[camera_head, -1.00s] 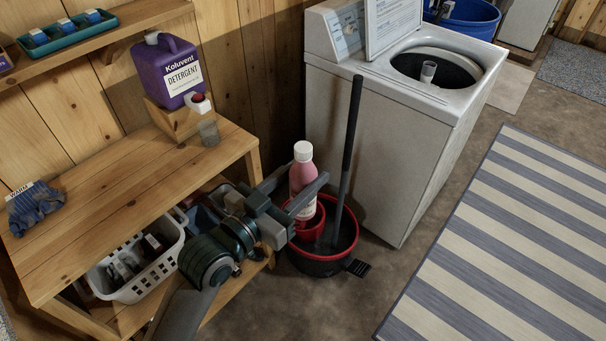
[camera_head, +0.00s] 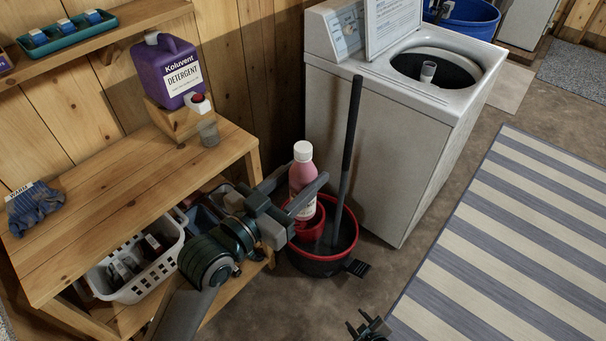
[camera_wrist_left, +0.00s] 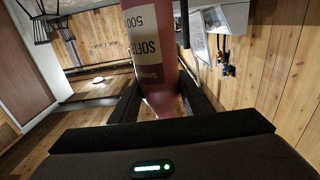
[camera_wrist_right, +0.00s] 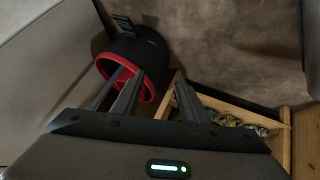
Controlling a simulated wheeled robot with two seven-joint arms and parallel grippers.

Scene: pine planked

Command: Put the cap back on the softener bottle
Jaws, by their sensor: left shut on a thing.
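The pink softener bottle (camera_head: 302,178) is upright in the head view, with a white top (camera_head: 303,151) that looks like a cap. I cannot tell how firmly that top sits. My left gripper (camera_head: 299,199) is shut around the bottle, in front of the red-rimmed bucket. In the left wrist view the bottle (camera_wrist_left: 151,45) lies between both fingers, its label partly readable. My right gripper (camera_head: 369,328) has its dark fingertips at the bottom edge of the head view. In the right wrist view its fingers (camera_wrist_right: 158,98) are apart with nothing between them.
The black bucket with a red rim (camera_head: 322,268) stands on the floor, a dark-handled pole (camera_head: 348,140) rising from it. A washing machine (camera_head: 370,150) is behind. A wooden bench (camera_head: 110,205) with a white basket (camera_head: 150,285) is at left.

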